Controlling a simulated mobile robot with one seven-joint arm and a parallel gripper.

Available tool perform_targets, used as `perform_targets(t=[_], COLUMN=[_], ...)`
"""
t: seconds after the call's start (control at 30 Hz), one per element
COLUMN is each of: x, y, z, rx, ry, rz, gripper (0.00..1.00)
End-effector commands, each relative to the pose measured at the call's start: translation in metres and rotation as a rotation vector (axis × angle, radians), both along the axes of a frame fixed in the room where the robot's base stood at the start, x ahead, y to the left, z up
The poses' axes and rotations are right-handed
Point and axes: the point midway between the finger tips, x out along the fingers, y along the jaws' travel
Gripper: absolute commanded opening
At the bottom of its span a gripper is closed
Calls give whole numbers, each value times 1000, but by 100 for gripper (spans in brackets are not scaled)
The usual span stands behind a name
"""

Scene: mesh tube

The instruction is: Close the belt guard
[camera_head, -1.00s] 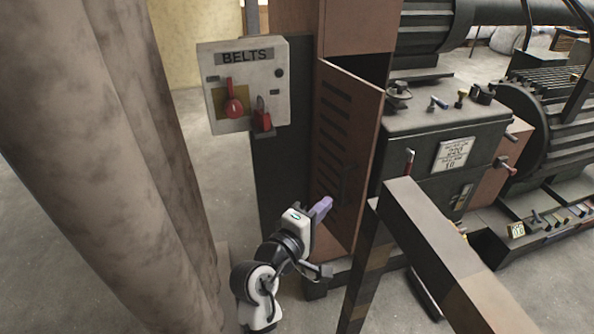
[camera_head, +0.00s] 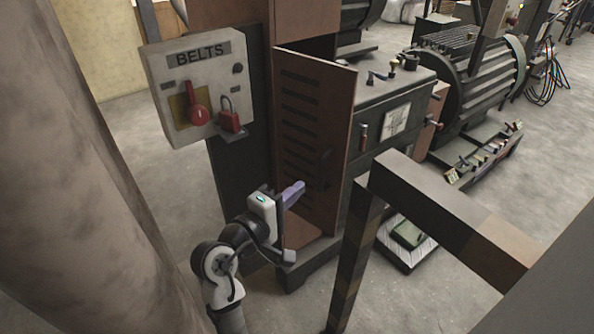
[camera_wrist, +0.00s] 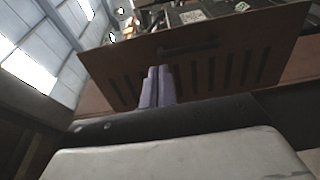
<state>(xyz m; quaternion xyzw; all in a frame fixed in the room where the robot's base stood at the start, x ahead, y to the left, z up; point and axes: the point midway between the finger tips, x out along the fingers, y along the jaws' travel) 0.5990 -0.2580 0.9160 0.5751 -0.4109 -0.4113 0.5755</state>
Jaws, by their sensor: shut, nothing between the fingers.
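The belt guard (camera_head: 311,135) is a reddish-brown hinged door with dark slots and a dark handle. It stands ajar on the tall brown cabinet (camera_head: 305,22), with a dark gap showing above its top edge. In the wrist view the guard (camera_wrist: 215,65) fills the upper middle, with its handle and slots showing. My gripper (camera_head: 294,194) has purple fingers and is shut and empty, in front of the guard's lower slotted face. The fingers (camera_wrist: 157,84) overlap the guard in the wrist view; I cannot tell whether they touch it.
A grey BELTS box (camera_head: 199,88) with a red lever and red padlock hangs left of the guard. A dark railing (camera_head: 440,205) stands close on the right. A thick column (camera_head: 85,180) fills the left. Machinery (camera_head: 470,75) stands behind.

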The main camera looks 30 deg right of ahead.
Motion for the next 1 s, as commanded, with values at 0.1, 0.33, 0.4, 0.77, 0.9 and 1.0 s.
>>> perform_targets(t=[0.1,0.33,0.4,0.77,0.9,1.0], x=[4,20,25,43,44,44], y=[-15,-62,-76,-123,-127,-127], z=[3,4,4,2,1,0], rx=[-1,-1,-1,0,1,1], ry=[0,1,1,0,-2,-2], rz=[-3,-3,-3,2,3,3], gripper=[0,0,0,0,0,0])
